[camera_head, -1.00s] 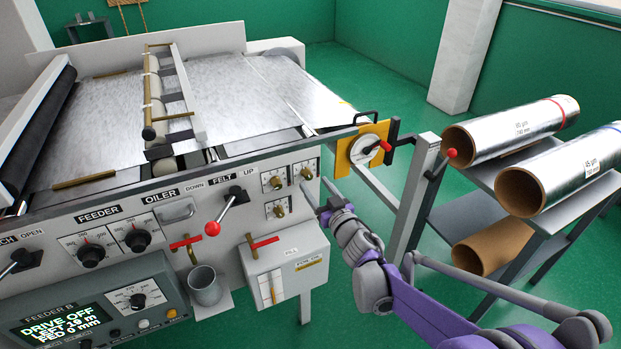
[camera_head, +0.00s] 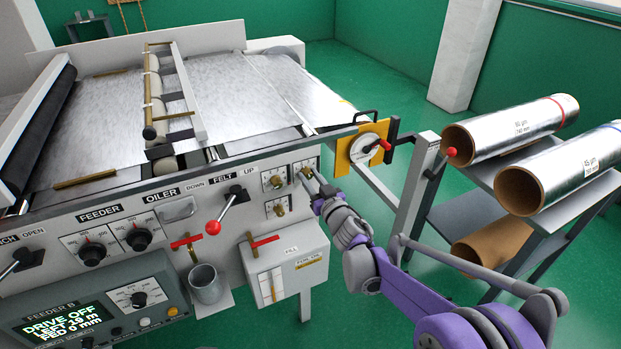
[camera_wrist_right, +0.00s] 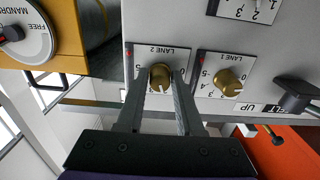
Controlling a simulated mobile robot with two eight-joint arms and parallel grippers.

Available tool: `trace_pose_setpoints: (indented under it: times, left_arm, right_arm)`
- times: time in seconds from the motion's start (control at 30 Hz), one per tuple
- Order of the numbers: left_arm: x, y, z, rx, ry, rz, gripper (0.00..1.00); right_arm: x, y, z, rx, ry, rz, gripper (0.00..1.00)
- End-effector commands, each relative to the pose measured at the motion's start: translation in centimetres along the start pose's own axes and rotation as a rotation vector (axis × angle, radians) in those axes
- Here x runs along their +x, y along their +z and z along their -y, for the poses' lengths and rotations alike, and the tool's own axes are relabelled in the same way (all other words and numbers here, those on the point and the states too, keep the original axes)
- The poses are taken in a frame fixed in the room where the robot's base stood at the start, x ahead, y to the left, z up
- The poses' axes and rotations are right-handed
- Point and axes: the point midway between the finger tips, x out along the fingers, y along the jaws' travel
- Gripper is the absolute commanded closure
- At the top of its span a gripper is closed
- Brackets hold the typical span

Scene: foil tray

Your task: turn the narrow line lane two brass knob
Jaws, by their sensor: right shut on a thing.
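The lane two brass knob (camera_wrist_right: 160,75) sits on a white dial plate (camera_wrist_right: 142,52) marked LANE 2 in the right wrist view, where the picture is upside down. My right gripper (camera_wrist_right: 160,86) is shut on the knob, one finger on each side. In the head view the knob (camera_head: 306,172) is the upper right of the small dials, partly hidden by my right gripper (camera_head: 311,182). The knob's pointer setting cannot be read. My left gripper is not in view.
The lane 1 brass knob (camera_wrist_right: 228,82) is close beside, with another brass knob (camera_head: 280,210) below it in the head view. A yellow mandrel plate (camera_head: 345,150) with a red-handled crank stands to the right. The felt lever (camera_head: 226,207) sticks out to the left.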

Motion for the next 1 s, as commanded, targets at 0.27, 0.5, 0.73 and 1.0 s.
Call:
trace_pose_setpoints:
  times: [0.27, 0.5, 0.73, 1.0]
  left_arm:
    - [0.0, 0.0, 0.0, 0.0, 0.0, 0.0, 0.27]
    - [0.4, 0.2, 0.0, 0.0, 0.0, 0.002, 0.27]
    - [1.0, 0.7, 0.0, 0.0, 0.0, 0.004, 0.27]
    - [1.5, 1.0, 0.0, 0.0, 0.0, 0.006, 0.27]
  right_arm:
    - [0.0, 0.0, 0.0, -0.007, 0.0, 0.0, 1.0]
    - [0.0, 0.1, 0.0, -0.083, 0.0, 0.0, 1.0]
    - [-0.1, 0.1, -0.1, -0.252, 0.0, 0.001, 1.0]
    - [-0.1, 0.1, -0.1, -0.508, 0.0, 0.001, 1.0]
